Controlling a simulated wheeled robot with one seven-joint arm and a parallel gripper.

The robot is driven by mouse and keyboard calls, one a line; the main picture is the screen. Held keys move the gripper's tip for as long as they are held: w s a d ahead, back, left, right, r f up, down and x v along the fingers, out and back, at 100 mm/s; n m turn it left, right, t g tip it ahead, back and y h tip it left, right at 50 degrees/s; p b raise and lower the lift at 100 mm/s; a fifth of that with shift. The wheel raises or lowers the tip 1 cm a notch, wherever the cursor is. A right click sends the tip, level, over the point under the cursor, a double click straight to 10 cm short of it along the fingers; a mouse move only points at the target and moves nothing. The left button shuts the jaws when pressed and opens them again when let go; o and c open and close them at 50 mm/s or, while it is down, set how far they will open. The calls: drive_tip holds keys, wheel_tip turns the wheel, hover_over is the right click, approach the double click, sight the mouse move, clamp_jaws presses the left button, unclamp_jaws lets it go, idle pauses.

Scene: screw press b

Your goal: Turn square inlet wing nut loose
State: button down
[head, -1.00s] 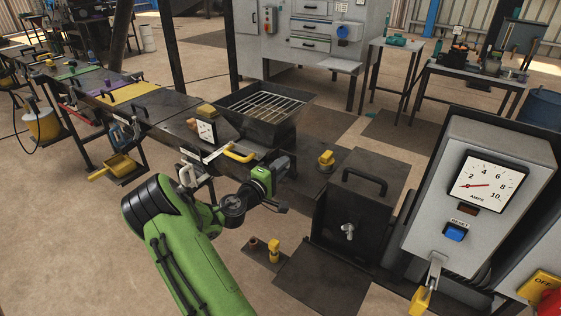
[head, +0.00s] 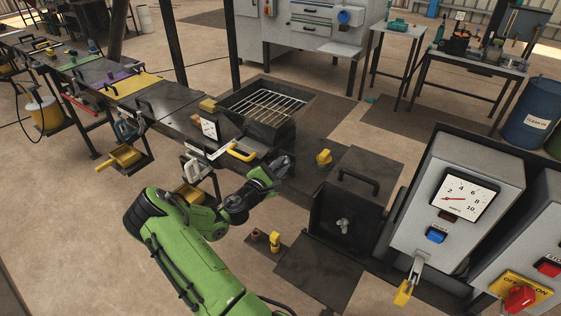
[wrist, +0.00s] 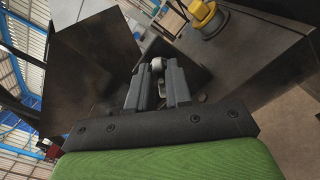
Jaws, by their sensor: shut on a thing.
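The square inlet (head: 233,97) is a dark metal hopper with a pale grate in its mouth, at the middle of the head view. My gripper (head: 286,166) is at the near right side of this hopper, low by its dark bench. In the wrist view my gripper (wrist: 158,88) has its two grey fingers closed around a small pale metal piece, which looks like the wing nut (wrist: 157,64). Its tip shows between the fingertips, in front of dark metal plates. The rest of it is hidden by the fingers, and the head view does not show it.
A yellow knob (head: 324,157) stands on the bench right of my gripper. A yellow handle (head: 241,152) and a dial gauge (head: 210,128) are to its left. A dark box (head: 366,196) with another wing nut (head: 343,226) stands at right, near the ammeter cabinet (head: 470,178).

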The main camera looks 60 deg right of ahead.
drive_tip(key=shift+n, duration=0.4)
drive_tip(key=c, duration=1.2)
unclamp_jaws()
drive_tip(key=w+a, duration=0.2)
drive_tip(key=a, duration=1.3)
drive_tip(key=shift+w+a, duration=0.25)
drive_tip(key=shift+a, duration=0.05)
